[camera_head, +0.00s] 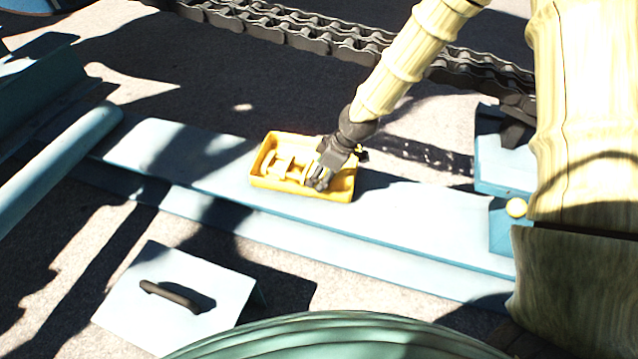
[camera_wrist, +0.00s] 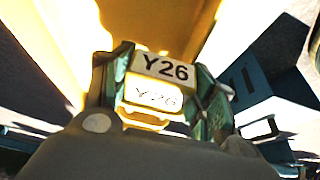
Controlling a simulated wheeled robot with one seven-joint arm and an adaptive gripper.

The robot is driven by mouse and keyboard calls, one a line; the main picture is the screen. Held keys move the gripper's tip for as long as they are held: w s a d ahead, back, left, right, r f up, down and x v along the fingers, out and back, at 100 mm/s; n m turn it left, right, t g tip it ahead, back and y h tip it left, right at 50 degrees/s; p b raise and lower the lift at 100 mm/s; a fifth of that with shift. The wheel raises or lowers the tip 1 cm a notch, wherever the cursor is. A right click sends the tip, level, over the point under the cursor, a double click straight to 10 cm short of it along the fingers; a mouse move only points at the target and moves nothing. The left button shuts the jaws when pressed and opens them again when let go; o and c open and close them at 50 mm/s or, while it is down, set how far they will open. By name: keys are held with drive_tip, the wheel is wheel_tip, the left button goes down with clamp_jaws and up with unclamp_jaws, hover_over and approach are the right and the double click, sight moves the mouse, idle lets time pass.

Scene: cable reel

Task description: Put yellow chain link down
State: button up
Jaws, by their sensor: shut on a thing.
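A yellow tray (camera_head: 302,196) sits on a pale blue beam. A pale yellow link-shaped piece (camera_head: 284,168) lies inside it, in the left part. My gripper (camera_head: 318,182) reaches into the tray's right part from the upper right. In the wrist view my gripper (camera_wrist: 160,80) is shut, its two fingers on either side of the yellow chain link (camera_wrist: 162,70), which bears white "Y26" labels. The yellow tray (camera_wrist: 70,35) fills much of the upper wrist view. The held link is mostly hidden in the head view, so I cannot tell whether it touches the tray floor.
The blue beam (camera_head: 400,235) runs under the tray and is bare on both sides of it. A white plate with a dark handle (camera_head: 178,297) lies at the front left. A heavy dark chain (camera_head: 310,38) crosses the ground behind. Blue metal parts (camera_head: 505,165) stand at the right.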

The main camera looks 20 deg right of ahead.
drive_tip(key=shift+w+f, duration=0.35)
drive_tip(key=shift+w, duration=0.45)
drive_tip(key=shift+f+b, duration=0.6)
drive_tip(key=shift+b, duration=0.2)
clamp_jaws()
drive_tip(key=shift+s+d+f+b, duration=0.1)
drive_tip(key=shift+s+f+b, duration=0.1)
drive_tip(key=shift+f+b, duration=0.6)
drive_tip(key=shift+w+f, duration=0.1)
drive_tip(key=shift+f, duration=0.5)
drive_tip(key=shift+r, duration=0.1)
drive_tip(key=o, duration=1.4)
unclamp_jaws()
drive_tip(key=shift+o, duration=0.2)
drive_tip(key=shift+r, duration=0.1)
